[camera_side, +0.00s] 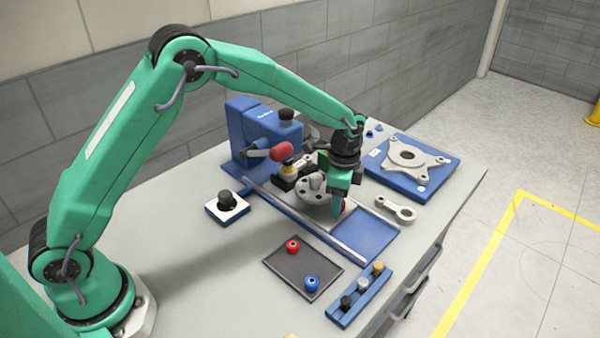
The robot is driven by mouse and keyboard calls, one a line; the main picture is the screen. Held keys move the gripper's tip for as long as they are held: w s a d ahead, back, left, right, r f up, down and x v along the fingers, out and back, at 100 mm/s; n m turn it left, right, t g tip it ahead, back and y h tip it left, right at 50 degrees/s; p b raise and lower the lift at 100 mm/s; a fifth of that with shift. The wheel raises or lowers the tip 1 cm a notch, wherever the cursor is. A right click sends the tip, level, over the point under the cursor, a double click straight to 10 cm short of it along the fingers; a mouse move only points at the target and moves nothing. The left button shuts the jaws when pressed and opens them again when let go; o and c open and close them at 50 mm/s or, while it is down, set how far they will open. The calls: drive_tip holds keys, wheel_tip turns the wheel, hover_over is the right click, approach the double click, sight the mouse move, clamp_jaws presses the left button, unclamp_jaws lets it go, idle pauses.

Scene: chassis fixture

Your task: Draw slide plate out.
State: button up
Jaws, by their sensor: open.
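A flat blue plate (374,238) lies between two rails on the workbench, and I take it as the slide plate. Its right end is bare. A silver and blue rail (300,218) runs along its near side. A round grey flanged part (312,195) with a raised centre sits over the left part of the track. My gripper (338,208) points down beside the right side of this part, open. A small red thing shows at its fingers. The fingers hide what lies right behind them, and I cannot tell whether they touch anything.
A blue machine (250,135) with a red-ended lever stands behind left. A blue board (437,180) with a grey bracket lies right. A grey link (395,208), dark tray (301,268), peg block (358,295) and knob box (227,206) surround the track. The bench's left front is clear.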

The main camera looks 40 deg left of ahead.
clamp_jaws()
drive_tip(key=d, duration=0.9)
drive_tip(key=shift+d, duration=0.35)
unclamp_jaws()
drive_tip(key=shift+a+r, duration=0.1)
wheel_tip(320, 180, up, 8)
idle(0.3)
